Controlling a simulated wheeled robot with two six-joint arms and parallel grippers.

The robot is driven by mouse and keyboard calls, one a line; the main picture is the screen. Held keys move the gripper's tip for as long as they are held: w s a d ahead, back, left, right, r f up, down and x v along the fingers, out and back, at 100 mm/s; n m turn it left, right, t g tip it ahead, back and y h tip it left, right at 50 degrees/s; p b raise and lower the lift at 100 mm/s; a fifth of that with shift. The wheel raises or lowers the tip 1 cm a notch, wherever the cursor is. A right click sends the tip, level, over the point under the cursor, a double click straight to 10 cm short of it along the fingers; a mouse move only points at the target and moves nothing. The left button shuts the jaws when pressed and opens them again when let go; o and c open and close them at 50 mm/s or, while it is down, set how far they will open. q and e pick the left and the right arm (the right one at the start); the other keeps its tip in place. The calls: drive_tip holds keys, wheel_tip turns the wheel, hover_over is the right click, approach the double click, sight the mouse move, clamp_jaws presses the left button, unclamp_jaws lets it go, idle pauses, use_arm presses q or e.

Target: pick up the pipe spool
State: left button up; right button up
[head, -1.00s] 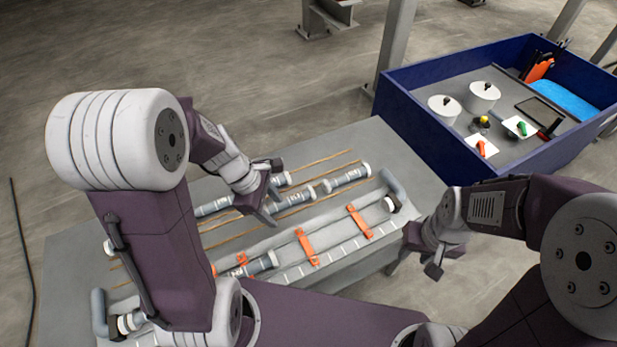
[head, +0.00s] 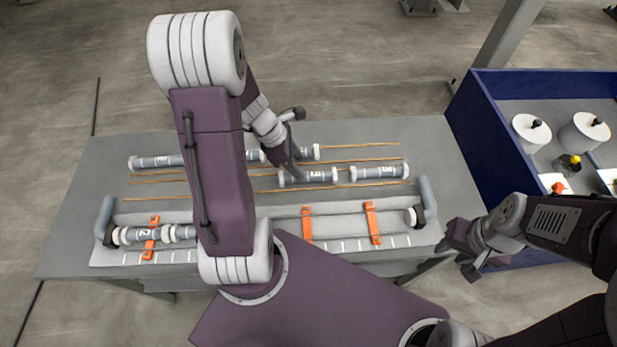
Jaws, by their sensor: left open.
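Several grey pipe spools with white end flanges lie on the table. In the back rows, one lies at the left (head: 155,162), one shows behind my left gripper (head: 308,153), one is just in front of it (head: 308,176), and one is at the right (head: 380,172). My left gripper (head: 294,146) is open over the back rows, its lower finger close to the middle spools. Whether it touches one I cannot tell. My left arm hides part of the rows. My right gripper (head: 456,260) is open and empty beyond the table's right front corner.
A grey fixture (head: 340,228) with orange clamps (head: 372,222) runs along the table front, a spool (head: 150,235) at its left end. Thin brown rods (head: 360,146) separate the rows. A blue bin (head: 480,140) stands right of the table. The table's back left is clear.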

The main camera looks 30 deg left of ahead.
sight(306, 174)
use_arm(q)
drive_tip(key=shift+x, duration=0.85)
drive_tip(key=shift+w+f, duration=0.1)
drive_tip(key=shift+f, duration=0.1)
drive_tip(key=b+x, duration=0.2)
drive_tip(key=x, duration=0.2)
drive_tip(key=shift+a+f, duration=0.1)
drive_tip(key=shift+f, duration=0.3)
drive_tip(key=shift+r, duration=0.1)
drive_tip(key=c, duration=0.4)
clamp_jaws()
